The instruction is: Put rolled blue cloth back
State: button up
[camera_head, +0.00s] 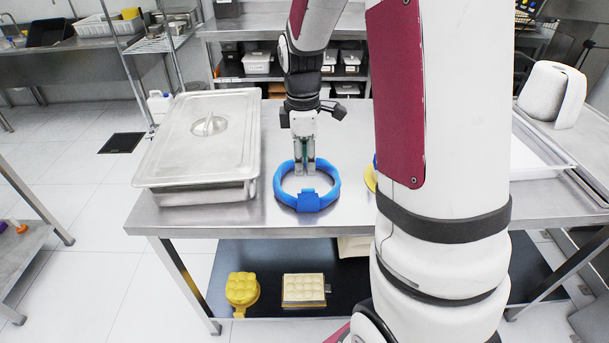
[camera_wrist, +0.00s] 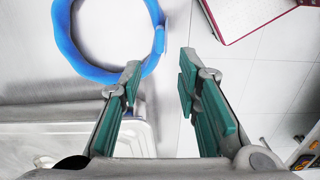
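The rolled blue cloth (camera_head: 308,201) is a thick blue ring with a block-like piece on its near side. It lies on the steel table (camera_head: 235,218), right of the lidded pan. My gripper (camera_head: 304,172) points down over the ring's far part in the head view. In the wrist view the ring (camera_wrist: 63,35) shows at the upper left, partly cut off by the frame. There my gripper (camera_wrist: 160,72) is open, with nothing between its green-padded fingers. The left fingertip shows close to the ring's edge; I cannot tell whether they touch.
A lidded steel pan (camera_head: 218,145) stands left of the ring. A shallow tray (camera_head: 538,158) and a white rounded device (camera_head: 552,95) are at the right. A yellow item (camera_head: 242,289) and a pale mould (camera_head: 304,290) sit on the lower shelf. My arm hides the table's middle right.

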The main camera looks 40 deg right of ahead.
jog(key=s+a+r+m+t, duration=0.1)
jog(key=s+a+r+m, duration=0.1)
jog(key=s+a+r, duration=0.3)
jog(key=s+a+r+m+t, duration=0.1)
jog(key=s+a+r+m, duration=0.15)
jog(key=r, duration=0.45)
jog(key=s+a+r+m+t, duration=0.1)
jog(key=s+a+r+m, duration=0.1)
jog(key=s, duration=0.3)
jog(key=s+a+r+m+t, duration=0.2)
jog(key=s+a+m, duration=0.2)
jog(key=s, duration=0.1)
jog(key=shift+s+a+r+m, duration=0.3)
jog(key=shift+m, duration=0.05)
